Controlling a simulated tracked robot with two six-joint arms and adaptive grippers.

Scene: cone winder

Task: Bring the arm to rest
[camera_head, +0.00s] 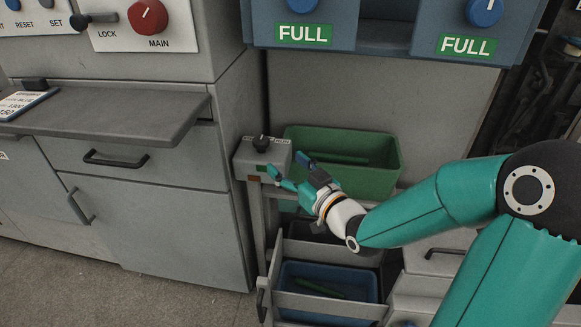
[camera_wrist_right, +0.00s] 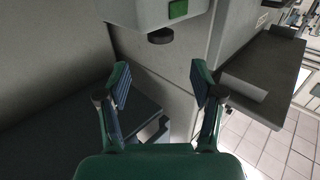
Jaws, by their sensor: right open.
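My right arm (camera_head: 430,210), teal with a white wrist, reaches in from the right. My right gripper (camera_head: 287,166) is open with nothing between its fingers, close beside a small grey control box (camera_head: 253,158) with a black knob (camera_head: 262,143). I cannot tell whether a finger touches the box. The right wrist view shows the open gripper (camera_wrist_right: 160,84) with its two blue-padded fingers well apart. Ahead of it there is a grey housing with a green patch (camera_wrist_right: 178,9) and a dark round part (camera_wrist_right: 160,36). My left gripper is in neither view.
A green bin (camera_head: 385,183) stands behind the right gripper. A blue bin (camera_head: 325,310) sits in a rack below it. A grey cabinet (camera_head: 150,215) with a protruding shelf (camera_head: 120,112) is at left. Blue units labelled FULL (camera_head: 304,34) hang above. Bare floor (camera_head: 60,260) shows at lower left.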

